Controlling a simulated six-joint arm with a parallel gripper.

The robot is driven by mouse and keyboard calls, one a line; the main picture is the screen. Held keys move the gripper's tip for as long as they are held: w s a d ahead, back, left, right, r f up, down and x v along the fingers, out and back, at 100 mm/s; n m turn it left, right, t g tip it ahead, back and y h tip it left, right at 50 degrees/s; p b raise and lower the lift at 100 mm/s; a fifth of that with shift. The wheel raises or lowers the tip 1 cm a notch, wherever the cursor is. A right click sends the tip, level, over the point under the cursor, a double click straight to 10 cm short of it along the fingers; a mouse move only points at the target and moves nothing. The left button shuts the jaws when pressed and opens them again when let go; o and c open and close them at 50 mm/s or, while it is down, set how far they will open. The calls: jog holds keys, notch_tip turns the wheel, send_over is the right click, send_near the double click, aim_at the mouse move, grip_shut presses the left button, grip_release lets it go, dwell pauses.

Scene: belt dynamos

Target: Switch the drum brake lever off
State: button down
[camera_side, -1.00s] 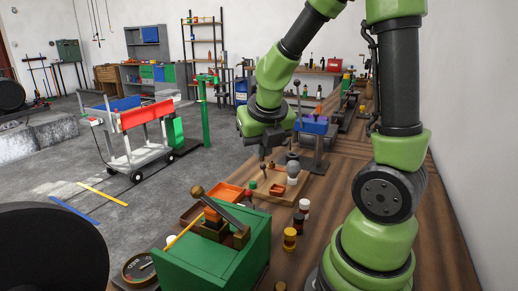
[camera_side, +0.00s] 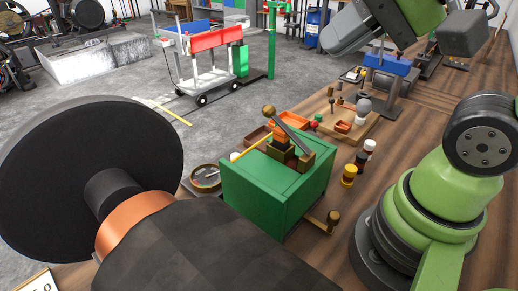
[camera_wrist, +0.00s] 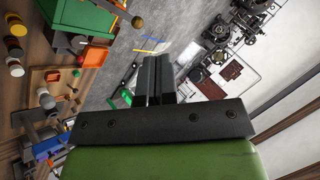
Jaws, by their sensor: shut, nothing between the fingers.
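A green box (camera_side: 265,188) stands on the wooden bench in the side view. On its top is a dark lever (camera_side: 291,132) on a brass and orange mount, slanting up to a brown ball knob (camera_side: 268,111) at its upper left end. A second short brass handle with a round knob (camera_side: 333,217) sticks out low at the box's right. I cannot tell which one is the drum brake lever. My gripper (camera_wrist: 156,62) shows in the wrist view with its dark fingers together and empty. It is apart from the box, whose edge shows at the upper left there (camera_wrist: 75,14).
A large black drum (camera_side: 85,165) with a copper collar fills the near left. Several small jars (camera_side: 349,174) stand right of the box. Behind are orange trays (camera_side: 294,121), a wooden board (camera_side: 350,128) with knobs, and a blue device (camera_side: 388,64). The space above the box is clear.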

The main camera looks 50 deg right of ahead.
jog(key=w+d+f+m+g, duration=0.1)
jog(key=d+f+m, duration=0.35)
jog(key=d, duration=0.45)
jog(key=w+d+f+m+g, duration=0.2)
jog(key=d+f+m, duration=0.2)
jog(key=d+m, duration=0.3)
jog(key=w+d+f+m+g, duration=0.1)
jog(key=d+f+m, duration=0.3)
jog(key=d, duration=0.6)
jog(key=shift+n+h, duration=0.25)
jog(key=shift+h, duration=0.05)
jog(key=x, duration=0.4)
jog(key=a+x, duration=0.1)
jog(key=x, duration=0.7)
jog(key=shift+w+a+r, duration=0.15)
jog(key=shift+w+a, duration=0.15)
jog(key=shift+a, duration=0.05)
jog(key=shift+w+a, duration=0.2)
jog(key=shift+a, duration=0.1)
